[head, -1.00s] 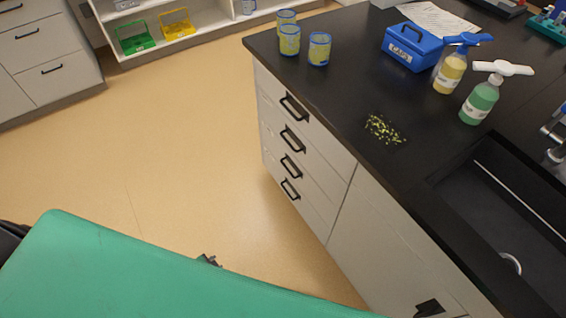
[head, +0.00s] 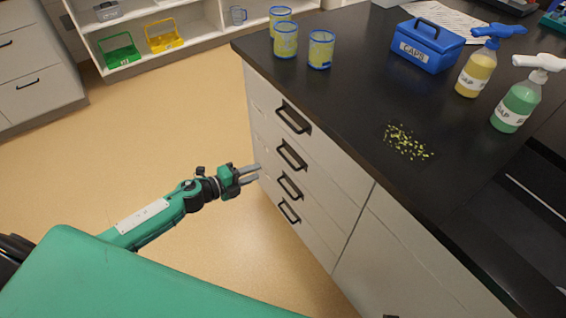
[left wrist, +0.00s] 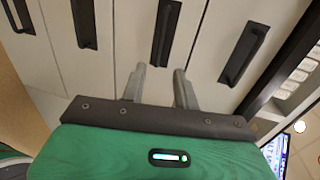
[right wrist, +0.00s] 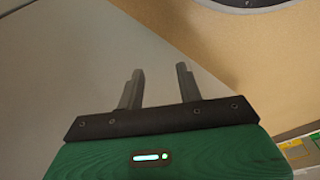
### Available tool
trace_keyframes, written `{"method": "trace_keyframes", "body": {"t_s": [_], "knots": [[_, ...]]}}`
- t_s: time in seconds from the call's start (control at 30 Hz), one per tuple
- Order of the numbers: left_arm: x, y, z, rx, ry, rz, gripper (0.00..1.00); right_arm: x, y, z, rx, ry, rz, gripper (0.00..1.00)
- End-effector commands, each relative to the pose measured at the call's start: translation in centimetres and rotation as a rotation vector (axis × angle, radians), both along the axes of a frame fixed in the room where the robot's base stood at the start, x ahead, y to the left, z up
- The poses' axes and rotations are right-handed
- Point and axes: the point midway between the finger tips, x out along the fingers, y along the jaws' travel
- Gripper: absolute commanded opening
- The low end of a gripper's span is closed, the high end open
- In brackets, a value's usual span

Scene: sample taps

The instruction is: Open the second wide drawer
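The drawer stack under the black bench has several pale wide drawers, each with a black bar handle; all look shut. The second drawer from the top (head: 268,146) has its handle (head: 291,155) facing the aisle. My left gripper (head: 254,173) is open and empty, just left of the stack. In the left wrist view the open left fingers (left wrist: 160,82) point at the second handle (left wrist: 163,32), roughly in line with it, apart from it. The top handle (left wrist: 244,53) is to their right. My right gripper (right wrist: 158,84) is open and empty, outside the head view.
The bench top (head: 340,100) carries blue-rimmed cups (head: 320,50), a blue caps box (head: 428,45), spray bottles (head: 517,100) and scattered yellow-green bits (head: 406,142). A shelf with green (head: 119,52) and yellow (head: 163,38) carriers stands behind. The floor left of the drawers is clear.

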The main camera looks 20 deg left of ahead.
Motion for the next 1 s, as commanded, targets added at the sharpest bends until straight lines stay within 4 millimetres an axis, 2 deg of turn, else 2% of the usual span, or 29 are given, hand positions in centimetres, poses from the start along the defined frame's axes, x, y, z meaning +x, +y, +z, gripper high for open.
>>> {"method": "trace_keyframes", "body": {"t_s": [0.4,0.6,0.8,1.0], "knots": [[6.1,-4.7,-1.5,-0.002,-0.001,0.002,0.31,0.0,0.0,-0.4,0.000,0.002,0.000,0.36],[8.3,-6.4,-2.2,-0.002,0.000,0.002,0.31,0.1,0.0,-0.1,0.000,-0.001,0.000,0.36],[9.2,-7.1,-2.4,-0.001,0.001,0.002,0.31,0.2,0.0,0.1,0.000,-0.003,0.000,0.36],[9.2,-7.1,-2.5,-0.001,0.001,0.002,0.31,0.0,0.0,0.0,-0.001,-0.001,0.000,0.36]]}}
